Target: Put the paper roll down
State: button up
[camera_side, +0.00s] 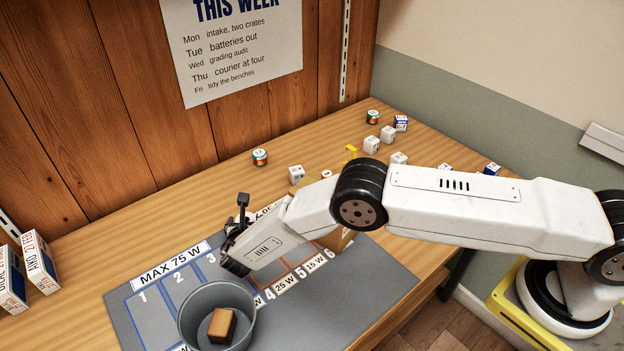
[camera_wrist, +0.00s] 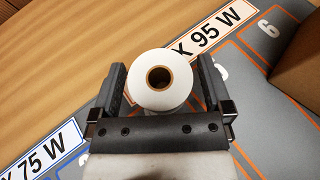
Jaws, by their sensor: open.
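A white paper roll (camera_wrist: 160,99) with a brown core shows end-on in the wrist view, by the edge of the grey mat (camera_wrist: 228,118) and the "95 W" label (camera_wrist: 213,32). My gripper (camera_wrist: 161,72) is open, with one dark finger on each side of the roll. A narrow gap shows beside the roll, and it appears to stand upright on its end. In the side view my gripper (camera_side: 238,225) is low over the back of the mat (camera_side: 370,285), and the roll is hidden behind it.
A grey bin (camera_side: 190,318) holding a brown block (camera_side: 221,326) stands at the mat's front. A brown box (camera_wrist: 297,68) is close on the right. Small boxes and batteries (camera_side: 260,157) dot the back of the bench. White boxes (camera_side: 40,262) stand at far left.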

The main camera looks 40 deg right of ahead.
jog(key=v, duration=1.1)
jog(key=shift+s+a+r, duration=0.1)
jog(key=shift+s+a, duration=0.1)
jog(key=shift+s, duration=0.1)
jog(key=shift+w+d+r+m, duration=0.1)
jog(key=shift+d+r+m, duration=0.2)
jog(key=shift+d, duration=0.15)
jog(key=s+d+r+m+g+y, duration=0.1)
jog(key=s+d+r+m+g, duration=0.25)
jog(key=d+m, duration=0.35)
jog(key=s+d+r+m+g, duration=0.3)
jog(key=d+r+m+g, duration=0.15)
jog(key=d, duration=0.45)
jog(key=s+d+r+m+y, duration=0.3)
jog(key=s+d+r+m, duration=0.1)
jog(key=s+m, duration=0.4)
jog(key=s+d+r+m+y, duration=0.3)
jog(key=s+d+m, duration=0.3)
jog(key=s+m, duration=0.2)
jog(key=shift+r+m+g, duration=0.3)
jog(key=shift+r+m, duration=0.25)
jog(key=shift+r, duration=0.1)
